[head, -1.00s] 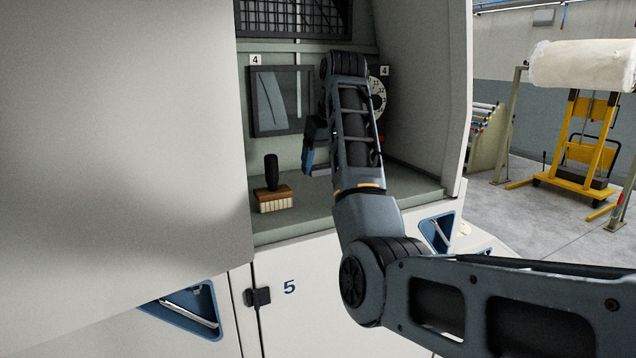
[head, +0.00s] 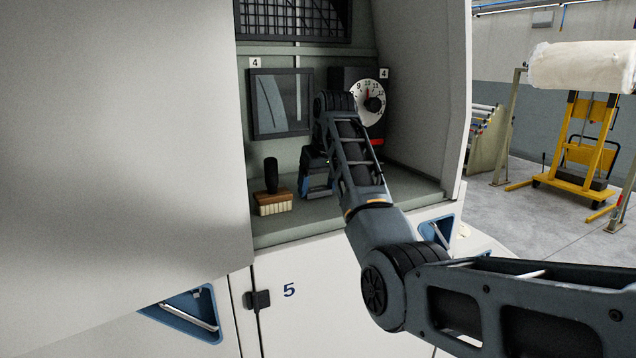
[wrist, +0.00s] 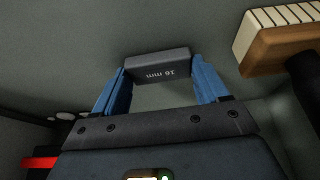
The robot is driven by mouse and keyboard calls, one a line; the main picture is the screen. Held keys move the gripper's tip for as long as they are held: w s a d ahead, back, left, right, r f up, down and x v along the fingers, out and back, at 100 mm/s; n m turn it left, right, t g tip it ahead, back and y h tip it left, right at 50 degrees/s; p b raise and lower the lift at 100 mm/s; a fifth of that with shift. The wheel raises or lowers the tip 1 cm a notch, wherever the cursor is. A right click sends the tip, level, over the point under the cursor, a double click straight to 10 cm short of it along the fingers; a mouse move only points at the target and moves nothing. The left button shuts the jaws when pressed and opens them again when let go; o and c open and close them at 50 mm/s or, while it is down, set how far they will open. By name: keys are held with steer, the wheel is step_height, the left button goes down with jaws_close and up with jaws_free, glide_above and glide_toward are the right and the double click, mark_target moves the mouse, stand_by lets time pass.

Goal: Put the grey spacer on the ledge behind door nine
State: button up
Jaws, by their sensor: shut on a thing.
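The grey spacer (wrist: 158,66), a dark block marked "16 mm", is between the blue fingertips of my gripper (wrist: 161,74) in the wrist view. My gripper is shut on it. In the head view my gripper (head: 317,190) is low inside an open recess, just above or at its grey-green floor (head: 350,208); the spacer is hidden there. I cannot tell whether the spacer touches the floor. I see no door marked nine.
A wooden-backed brush (head: 273,200) with a black handle stands left of my gripper; it also shows in the wrist view (wrist: 275,45). A dial (head: 368,102) and a framed pane (head: 282,102) are on the back wall. Free floor lies right of my gripper.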

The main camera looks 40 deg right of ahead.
steer(key=o, duration=1.1)
steer(key=shift+f, duration=0.15)
steer(key=shift+c, duration=0.2)
steer(key=v, duration=1.2)
